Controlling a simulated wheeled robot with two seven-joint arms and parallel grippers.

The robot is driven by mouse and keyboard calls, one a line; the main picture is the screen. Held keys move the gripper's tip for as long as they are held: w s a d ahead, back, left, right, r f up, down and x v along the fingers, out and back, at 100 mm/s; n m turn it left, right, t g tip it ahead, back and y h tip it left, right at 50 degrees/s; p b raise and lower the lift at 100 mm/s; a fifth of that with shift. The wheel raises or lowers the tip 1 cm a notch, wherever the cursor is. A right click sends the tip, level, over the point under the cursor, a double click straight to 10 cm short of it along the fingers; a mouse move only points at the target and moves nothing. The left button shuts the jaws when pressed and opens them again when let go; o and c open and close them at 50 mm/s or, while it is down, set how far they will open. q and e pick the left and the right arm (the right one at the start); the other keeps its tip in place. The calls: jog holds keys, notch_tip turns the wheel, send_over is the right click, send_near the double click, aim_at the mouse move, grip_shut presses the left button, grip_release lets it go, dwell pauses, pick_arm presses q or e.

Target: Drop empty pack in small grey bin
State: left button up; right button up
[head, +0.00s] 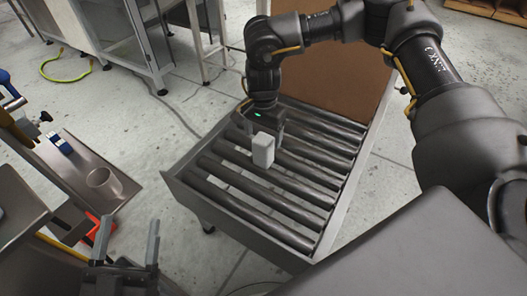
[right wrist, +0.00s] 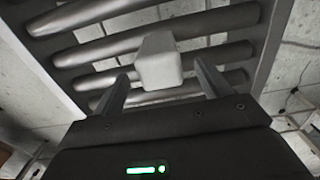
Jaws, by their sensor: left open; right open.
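A small white pack (head: 261,150) stands upright on the grey roller conveyor (head: 329,236). My right gripper (head: 264,127) is open just behind the pack, with its fingers pointing down. In the right wrist view the white pack (right wrist: 158,62) shows ahead of and between the two spread fingertips (right wrist: 162,78), and no grip on it shows. Whether the fingers touch it I cannot tell. My left gripper (head: 128,233) is open and empty at the lower left of the head view. I cannot make out a small grey bin in either view.
A brown board (head: 318,70) stands at the conveyor's far end. A metal bench top (head: 75,172) with a round recess or dish and a blue-and-white item (head: 60,143) is at the left. A metal cabinet (head: 137,38) stands behind. Concrete floor lies between.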

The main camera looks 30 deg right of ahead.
notch_tip(320, 180, down, 4)
jog(key=shift+f+b, duration=0.25)
jog(key=shift+b, duration=0.45)
jog(key=shift+f, duration=0.35)
jog(key=c, duration=1.2)
pick_arm(q)
jog(key=a+r+t, duration=0.1)
jog(key=r+t, duration=0.1)
jog(key=shift+s+a+r+n+t+h, duration=0.1)
jog(key=shift+s+a+n+t+h, duration=0.05)
jog(key=shift+a+n+t+h, duration=0.2)
pick_arm(e)
jog(key=shift+o, duration=0.2)
jog(key=shift+r, duration=0.1)
jog(key=shift+r, duration=0.2)
notch_tip(320, 180, up, 2)
jog(key=shift+w+r+p, duration=0.1)
jog(key=shift+r+p, duration=0.1)
jog(key=shift+p, duration=0.4)
pick_arm(q)
notch_tip(320, 180, down, 10)
jog(key=w+a+g+y+p, duration=0.1)
jog(key=g+y+p, duration=0.2)
jog(key=g+y, duration=0.2)
jog(key=shift+w+g, duration=0.4)
jog(key=shift+g, duration=0.75)
pick_arm(e)
jog(key=s+a+r, duration=0.5)
jog(key=s+r, duration=0.5)
jog(key=s, duration=0.3)
